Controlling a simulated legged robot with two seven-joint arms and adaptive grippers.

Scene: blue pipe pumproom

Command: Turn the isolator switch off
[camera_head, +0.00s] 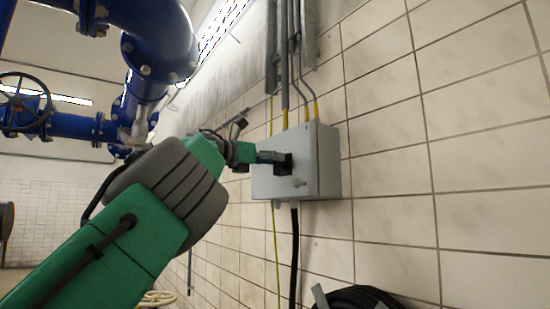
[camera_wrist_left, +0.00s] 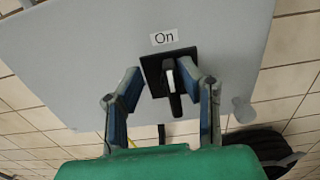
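The isolator switch is a black rotary handle (camera_wrist_left: 173,85) on a black square plate, on the front of a grey box (camera_head: 325,165) mounted on the tiled wall. A label reading "On" (camera_wrist_left: 164,37) sits above the plate in the left wrist view. In that view the handle stands roughly upright in the picture. My left gripper (camera_wrist_left: 163,92) is open, with one finger on each side of the handle; I cannot tell whether either finger touches it. In the head view my left gripper (camera_head: 274,158) is at the box front and partly covers the switch (camera_head: 285,165). My right gripper is not in view.
Conduits (camera_head: 285,60) run up the wall from the box top. A black cable (camera_head: 294,250) hangs below it. A coiled black hose (camera_head: 360,298) is at the bottom. Blue pipes (camera_head: 150,50) and a valve wheel (camera_head: 22,103) are at left. The wall right of the box is bare.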

